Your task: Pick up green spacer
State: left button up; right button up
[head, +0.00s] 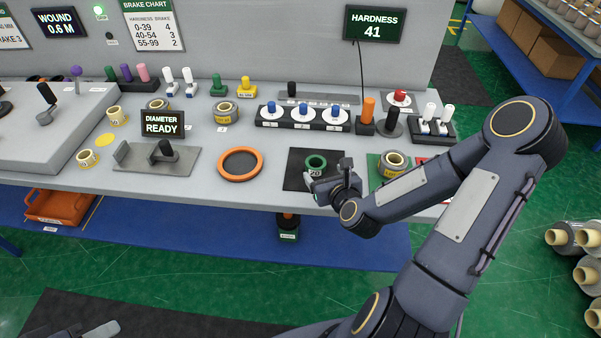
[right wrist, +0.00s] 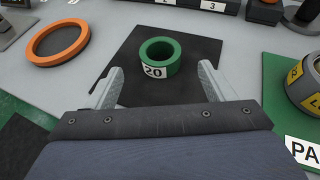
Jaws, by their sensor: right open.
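The green spacer (head: 315,163) is a short green ring with a white label on its side. It lies on a black mat (head: 296,178) near the front edge of the workbench. In the right wrist view the green spacer (right wrist: 160,57) shows its label reading 20. My right gripper (head: 326,181) is at the near side of the spacer. In the right wrist view my right gripper (right wrist: 160,84) has its two fingers wide apart, with the spacer ahead of and between their line, apparently not touched. My left gripper is not clearly in view; a blurred grey part shows at the bottom left.
An orange ring (head: 240,164) lies left of the mat. A grey roll with a yellow label (head: 394,163) stands on a green mat to the right. A row of blue-knobbed dials (head: 303,115) and an orange-handled lever (head: 367,112) stand behind.

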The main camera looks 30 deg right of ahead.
aim_at(313, 160)
jog(key=p+x, duration=0.1)
jog(key=x, duration=0.6)
jog(key=shift+w+f, duration=0.25)
jog(key=shift+w, duration=0.05)
jog(key=c, duration=1.1)
jog(key=shift+o, duration=0.2)
jog(key=shift+r, duration=0.1)
